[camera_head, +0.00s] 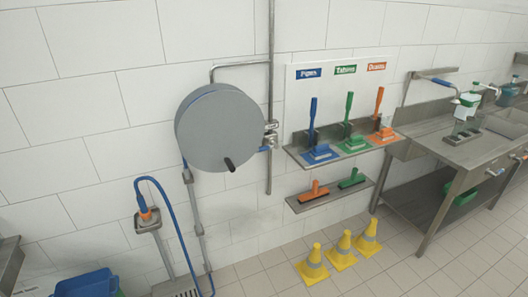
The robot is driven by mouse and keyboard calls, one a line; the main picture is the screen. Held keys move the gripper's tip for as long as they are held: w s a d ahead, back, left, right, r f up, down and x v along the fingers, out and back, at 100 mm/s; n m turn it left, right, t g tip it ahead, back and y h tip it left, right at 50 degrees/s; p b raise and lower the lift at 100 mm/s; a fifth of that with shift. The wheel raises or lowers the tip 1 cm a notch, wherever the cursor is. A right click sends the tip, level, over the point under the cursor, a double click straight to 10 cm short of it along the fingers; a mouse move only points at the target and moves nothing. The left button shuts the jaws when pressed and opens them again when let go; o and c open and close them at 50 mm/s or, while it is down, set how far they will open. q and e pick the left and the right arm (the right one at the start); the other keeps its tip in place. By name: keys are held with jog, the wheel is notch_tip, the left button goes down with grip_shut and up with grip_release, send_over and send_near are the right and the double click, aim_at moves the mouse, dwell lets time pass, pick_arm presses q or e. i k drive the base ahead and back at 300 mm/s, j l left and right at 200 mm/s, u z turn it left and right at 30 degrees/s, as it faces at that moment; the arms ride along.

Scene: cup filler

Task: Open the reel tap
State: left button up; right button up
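The hose reel (212,128) is a large round grey drum on the white tiled wall, left of centre. A black crank knob (230,164) sticks out from its lower front. The reel tap (270,138) sits at the drum's right edge, on the vertical metal pipe (270,60). A small blue handle (264,149) shows at the tap's lower left. The tap is small in view, so I cannot tell its handle's exact angle. Neither of my grippers is in view.
A blue hose (172,225) hangs below the reel to an orange-and-blue nozzle (146,211) on a stand. Brush shelves (340,150) are right of the pipe. Yellow cones (341,250) stand on the floor below. A metal counter (440,145) is at right.

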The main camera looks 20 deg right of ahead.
aim_at(263, 149)
jog(key=i+l, duration=0.1)
jog(key=l, duration=0.2)
jog(key=i+l, duration=0.15)
jog(key=l, duration=0.15)
jog(key=i+l, duration=0.1)
jog(key=l, duration=0.2)
jog(key=i+l, duration=0.15)
jog(key=l, duration=0.15)
